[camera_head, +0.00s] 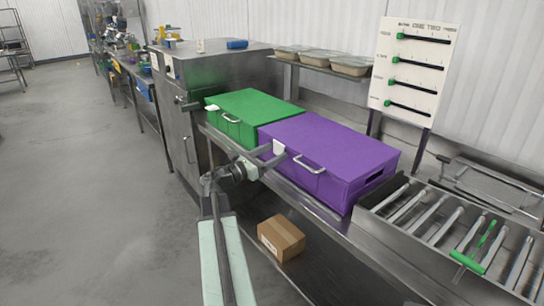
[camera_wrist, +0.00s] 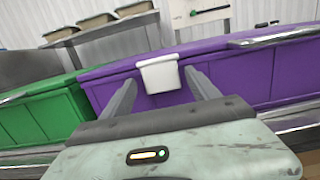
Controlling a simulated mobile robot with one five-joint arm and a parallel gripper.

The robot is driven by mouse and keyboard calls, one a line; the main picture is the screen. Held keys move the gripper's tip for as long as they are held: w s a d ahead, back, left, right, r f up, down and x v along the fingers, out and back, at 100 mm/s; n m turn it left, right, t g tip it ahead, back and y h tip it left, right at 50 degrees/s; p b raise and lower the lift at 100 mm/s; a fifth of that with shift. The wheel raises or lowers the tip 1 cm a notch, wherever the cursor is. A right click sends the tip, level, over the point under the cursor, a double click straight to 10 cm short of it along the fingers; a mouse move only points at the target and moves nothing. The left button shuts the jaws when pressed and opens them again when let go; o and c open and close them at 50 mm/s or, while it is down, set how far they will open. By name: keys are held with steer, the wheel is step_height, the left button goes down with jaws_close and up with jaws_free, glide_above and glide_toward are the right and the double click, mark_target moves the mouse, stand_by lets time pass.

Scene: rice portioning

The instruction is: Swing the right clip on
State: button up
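A white clip (camera_head: 279,146) sits at the top front edge of the purple box (camera_head: 330,150), near its left corner. It also shows in the wrist view (camera_wrist: 160,74), hanging at the lid's edge between my two fingers. Another white clip (camera_head: 211,107) is on the green box (camera_head: 252,106) to the left. My gripper (camera_head: 276,153) is open in front of the purple box, with its fingers on either side of the purple box's clip. I cannot tell whether they touch it. The purple box's right end shows a dark slot and no clip that I can make out.
Both boxes stand on a metal counter, with a metal handle (camera_head: 310,164) on the purple box. A roller rack (camera_head: 455,232) with a green bar lies to the right. A cardboard box (camera_head: 281,238) is below. A slider board (camera_head: 414,68) stands behind. The floor at left is clear.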

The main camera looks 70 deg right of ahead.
steer(key=shift+a, duration=0.15)
steer(key=b+v, duration=0.1)
steer(key=v, duration=0.6)
steer(key=shift+w+a, duration=0.2)
steer(key=shift+f, duration=0.1)
